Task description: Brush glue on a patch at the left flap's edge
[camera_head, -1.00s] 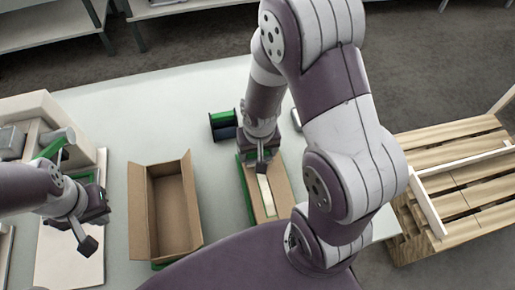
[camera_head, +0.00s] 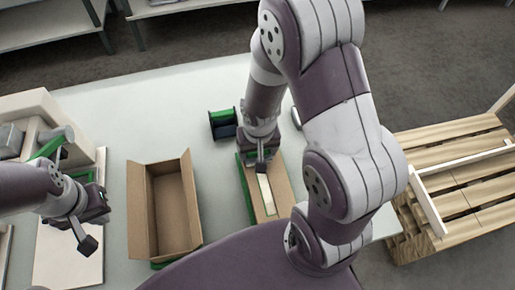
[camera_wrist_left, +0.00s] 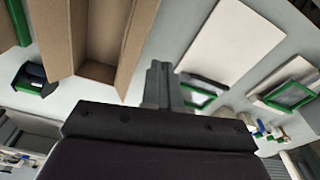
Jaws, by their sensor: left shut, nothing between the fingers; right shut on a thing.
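My right gripper (camera_head: 262,165) is shut at the far end of the right-hand brown carton (camera_head: 283,190), which sits in a green fixture (camera_head: 246,192). What it holds is too small and covered to make out; no brush can be told clearly. A pale strip (camera_head: 266,196) lies lengthwise on the carton, just below the gripper. No separate left flap can be made out there. My left gripper (camera_head: 88,245) is shut and empty above a pale board (camera_head: 60,262). Its closed fingers also show in the left wrist view (camera_wrist_left: 160,82).
An open, empty-looking brown box (camera_head: 172,210) stands between my grippers; it also shows in the left wrist view (camera_wrist_left: 98,38). A green and dark holder (camera_head: 223,124) is behind the right carton. A wooden pallet (camera_head: 470,185) stands at right.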

